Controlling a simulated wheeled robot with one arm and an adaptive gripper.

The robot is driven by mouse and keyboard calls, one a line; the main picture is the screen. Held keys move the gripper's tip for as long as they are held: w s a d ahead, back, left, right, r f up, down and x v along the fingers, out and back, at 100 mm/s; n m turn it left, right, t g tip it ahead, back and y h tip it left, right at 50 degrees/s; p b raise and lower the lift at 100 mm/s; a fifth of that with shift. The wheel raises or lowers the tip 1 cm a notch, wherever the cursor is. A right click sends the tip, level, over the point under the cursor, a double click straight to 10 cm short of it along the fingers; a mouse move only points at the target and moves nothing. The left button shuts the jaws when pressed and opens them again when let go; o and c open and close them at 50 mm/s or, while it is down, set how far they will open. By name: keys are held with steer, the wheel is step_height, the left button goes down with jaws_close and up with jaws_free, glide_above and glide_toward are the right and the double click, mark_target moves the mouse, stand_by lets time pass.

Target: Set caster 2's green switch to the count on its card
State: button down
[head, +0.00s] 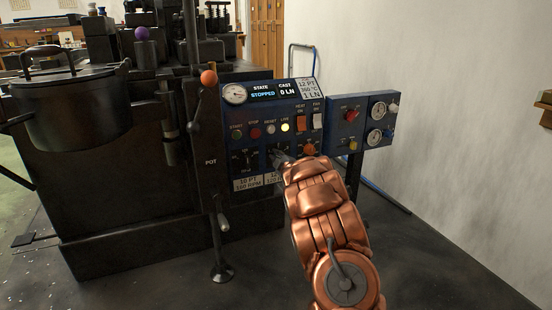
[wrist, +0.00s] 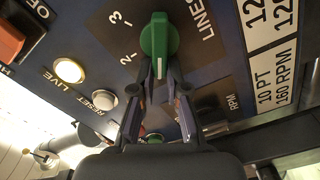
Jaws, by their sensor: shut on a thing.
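The green switch (wrist: 158,38) shows in the wrist view, upright in the picture, on a dark blue panel. Its label reads LINES, and the marks 2 and 3 show to its left; other marks are hidden. My gripper (wrist: 160,80) is shut on the lower part of the switch. In the head view my gripper (head: 281,157) reaches the panel (head: 262,117), and the switch is hidden behind it. A card (head: 307,90) at the panel's top right reads 12 PT, 360 °C, 1 LN. The display (head: 275,90) reads STOPPED and CAST 0 LN.
A lit LIVE lamp (wrist: 69,70) and a white RESET button (wrist: 104,99) sit left of the switch. A black RPM knob (wrist: 211,114) is close at the lower right. In the head view a lever with an orange ball (head: 208,77) stands left of the panel.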

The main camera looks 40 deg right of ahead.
steer(key=shift+d, duration=0.1)
stand_by(0.3)
steer(key=c, duration=1.2)
jaws_free()
steer(key=shift+w+f, duration=0.1)
steer(key=shift+f, duration=0.05)
steer(key=shift+v, duration=6)
